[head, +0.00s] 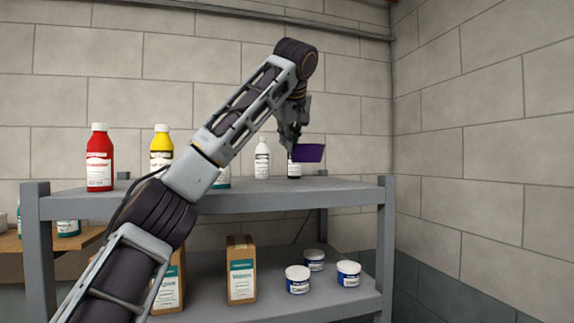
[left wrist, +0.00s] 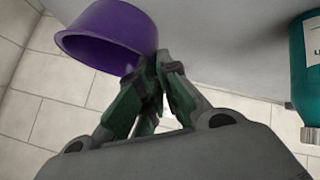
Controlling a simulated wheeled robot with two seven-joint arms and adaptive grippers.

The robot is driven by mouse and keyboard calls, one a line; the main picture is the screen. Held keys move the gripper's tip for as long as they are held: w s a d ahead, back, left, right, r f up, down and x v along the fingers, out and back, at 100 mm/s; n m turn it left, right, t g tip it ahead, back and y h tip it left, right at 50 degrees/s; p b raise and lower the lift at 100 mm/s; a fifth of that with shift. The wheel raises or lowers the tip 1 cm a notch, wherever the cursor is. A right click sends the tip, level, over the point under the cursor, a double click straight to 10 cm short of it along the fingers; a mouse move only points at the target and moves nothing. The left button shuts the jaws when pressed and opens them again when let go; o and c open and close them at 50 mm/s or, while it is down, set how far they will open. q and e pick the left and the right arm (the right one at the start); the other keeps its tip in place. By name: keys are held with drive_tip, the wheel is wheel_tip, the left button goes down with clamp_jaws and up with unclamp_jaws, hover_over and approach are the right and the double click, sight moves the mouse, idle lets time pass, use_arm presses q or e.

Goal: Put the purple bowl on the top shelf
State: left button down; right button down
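The purple bowl (head: 309,153) is in the air above the grey top shelf (head: 340,188), toward its right end. My left gripper (head: 293,142) is at the bowl's left side. In the left wrist view the purple bowl (left wrist: 105,32) is at the upper left, and the fingers of my left gripper (left wrist: 152,65) are closed together on its rim. The bowl's inside is hidden in the head view. My right gripper is in neither view.
The shelf's right end looks clear. A box (head: 241,270) and small tubs (head: 298,280) are on the lower shelf.

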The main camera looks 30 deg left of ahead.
use_arm(q)
wheel_tip(320, 180, down, 2)
drive_tip(key=shift+f, duration=0.1)
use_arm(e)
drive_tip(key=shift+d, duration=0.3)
use_arm(q)
drive_tip(key=shift+f, duration=2.1)
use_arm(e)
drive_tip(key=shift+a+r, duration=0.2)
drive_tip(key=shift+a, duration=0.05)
